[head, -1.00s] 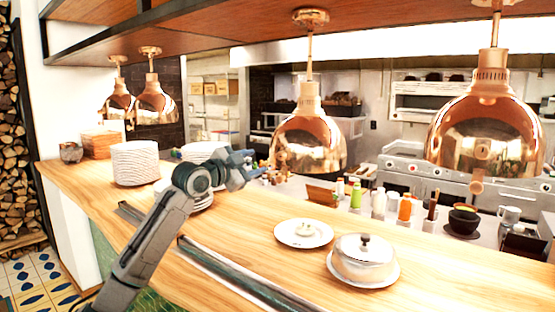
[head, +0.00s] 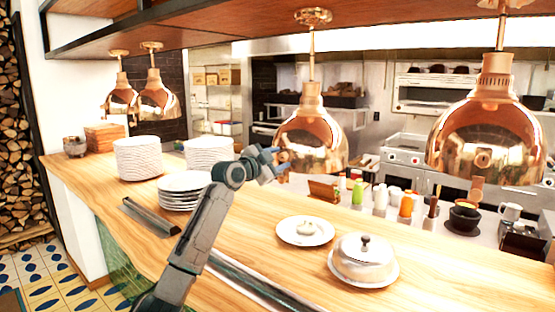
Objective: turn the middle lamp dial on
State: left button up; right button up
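The middle copper lamp (head: 318,135) hangs over the counter. Its dial is on the near left side of the shade, close to my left fingertips, and is mostly hidden or too small to make out. My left gripper (head: 281,161) reaches up from the lower left, at the height of the shade's lower left edge. Its fingers look spread apart. I cannot tell if they touch the dial or the shade. My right gripper is not in view.
Another copper lamp (head: 488,135) hangs at the right with a round knob on its front. Two smaller lamps hang at the far left. Plate stacks (head: 138,158), a small plate (head: 288,237) and a silver cloche (head: 362,260) stand on the wooden counter (head: 455,272).

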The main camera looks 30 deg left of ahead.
pick_arm(q)
jog(key=c, duration=0.7)
jog(key=shift+c, duration=0.5)
